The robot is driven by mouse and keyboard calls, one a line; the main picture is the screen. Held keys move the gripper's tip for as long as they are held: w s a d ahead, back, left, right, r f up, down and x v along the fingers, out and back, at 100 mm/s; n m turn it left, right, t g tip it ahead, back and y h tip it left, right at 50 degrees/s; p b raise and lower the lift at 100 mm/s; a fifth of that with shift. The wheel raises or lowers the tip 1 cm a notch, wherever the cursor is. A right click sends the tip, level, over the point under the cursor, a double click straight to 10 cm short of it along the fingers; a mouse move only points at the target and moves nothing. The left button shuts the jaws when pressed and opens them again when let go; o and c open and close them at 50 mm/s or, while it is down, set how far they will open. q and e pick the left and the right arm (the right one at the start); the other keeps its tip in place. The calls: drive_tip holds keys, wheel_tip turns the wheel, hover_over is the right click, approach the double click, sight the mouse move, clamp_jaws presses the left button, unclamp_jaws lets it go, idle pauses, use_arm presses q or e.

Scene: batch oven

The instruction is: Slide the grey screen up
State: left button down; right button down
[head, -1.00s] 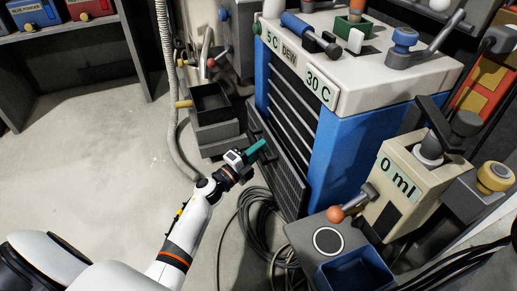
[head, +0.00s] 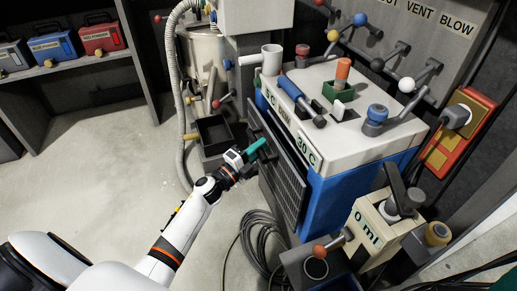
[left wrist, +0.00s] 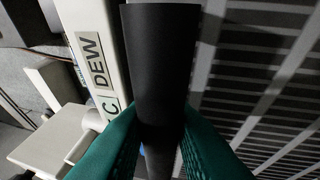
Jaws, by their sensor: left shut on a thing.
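The grey screen (head: 284,172) is a dark slatted panel on the front of the blue oven cabinet (head: 335,195). Its top edge is close below the cabinet's white top. It also shows in the left wrist view as a slatted surface (left wrist: 265,75) on the right. My left gripper (head: 258,146) is at the screen's left side, its teal fingers shut on a black bar (left wrist: 158,50), seemingly the screen's handle. The bar runs between the fingers in the left wrist view. My right gripper is not in view.
A dark open bin (head: 213,135) stands left of the screen. Coiled cables (head: 258,240) lie on the floor below. Levers and knobs crowd the white top (head: 345,150). Floor at left is clear.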

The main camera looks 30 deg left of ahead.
use_arm(q)
wheel_tip(320, 180, up, 2)
drive_tip(key=shift+p, duration=0.4)
drive_tip(key=shift+w+r, duration=0.1)
drive_tip(key=c, duration=1.3)
unclamp_jaws()
drive_tip(key=shift+r, duration=0.1)
drive_tip(key=shift+f, duration=0.2)
